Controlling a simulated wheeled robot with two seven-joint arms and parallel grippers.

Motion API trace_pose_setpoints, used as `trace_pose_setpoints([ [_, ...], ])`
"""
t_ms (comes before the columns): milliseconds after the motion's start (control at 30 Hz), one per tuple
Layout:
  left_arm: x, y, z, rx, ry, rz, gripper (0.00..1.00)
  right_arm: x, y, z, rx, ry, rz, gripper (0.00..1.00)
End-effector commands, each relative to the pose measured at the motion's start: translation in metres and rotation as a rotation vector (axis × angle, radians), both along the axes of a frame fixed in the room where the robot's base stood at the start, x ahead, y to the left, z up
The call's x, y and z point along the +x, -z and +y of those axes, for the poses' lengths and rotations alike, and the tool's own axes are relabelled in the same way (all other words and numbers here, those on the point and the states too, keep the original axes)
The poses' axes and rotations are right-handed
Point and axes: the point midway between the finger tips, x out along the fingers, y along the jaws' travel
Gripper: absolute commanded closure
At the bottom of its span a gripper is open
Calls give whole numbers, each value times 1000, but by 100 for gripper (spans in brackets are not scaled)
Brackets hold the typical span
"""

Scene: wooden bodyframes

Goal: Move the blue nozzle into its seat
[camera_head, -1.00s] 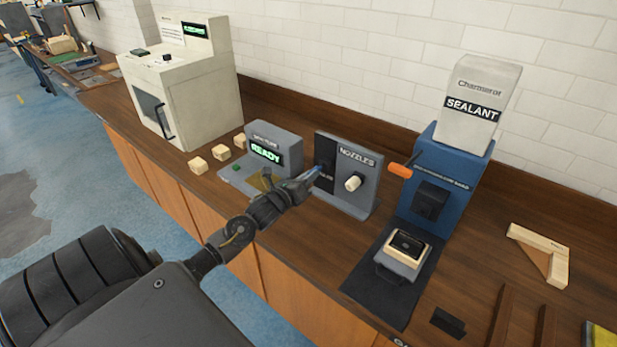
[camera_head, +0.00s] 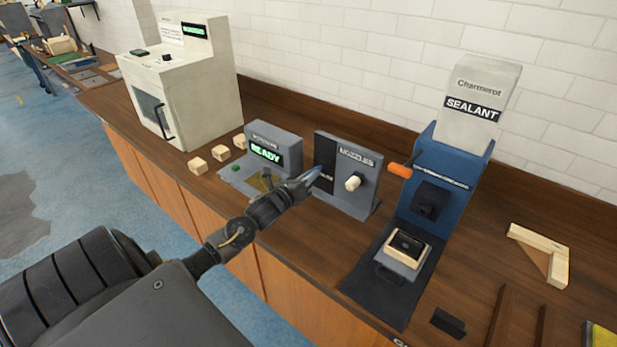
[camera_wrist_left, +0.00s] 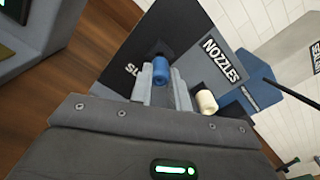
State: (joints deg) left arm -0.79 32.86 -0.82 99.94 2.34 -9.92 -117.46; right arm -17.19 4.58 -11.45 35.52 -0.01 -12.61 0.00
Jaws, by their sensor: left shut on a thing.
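The blue nozzle (camera_wrist_left: 161,70) is between the fingertips of my left gripper (camera_wrist_left: 161,86) in the left wrist view. In the head view a bit of the blue nozzle (camera_head: 314,172) shows at the tip of the left gripper (camera_head: 306,181), which is shut on it. They are in front of the black left half of the nozzle rack (camera_head: 368,199). I cannot tell whether the nozzle touches the rack. A white nozzle (camera_head: 353,182) sticks out of the rack's grey half, to the right. My right gripper is not in view.
A grey console (camera_head: 290,146) reading READY stands left of the rack. The blue sealant dispenser (camera_head: 452,190) with an orange lever (camera_head: 400,170) stands to the right. A wood-edged block (camera_head: 402,251) sits before it. Several small wooden blocks (camera_head: 197,166) lie left.

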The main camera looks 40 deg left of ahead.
Motion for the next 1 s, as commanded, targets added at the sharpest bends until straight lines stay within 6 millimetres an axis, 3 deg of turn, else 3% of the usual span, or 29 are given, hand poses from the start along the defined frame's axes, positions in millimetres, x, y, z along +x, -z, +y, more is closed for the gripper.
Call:
trace_pose_setpoints([
  [1000,17,0,0,0,-1,-1,100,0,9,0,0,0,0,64],
])
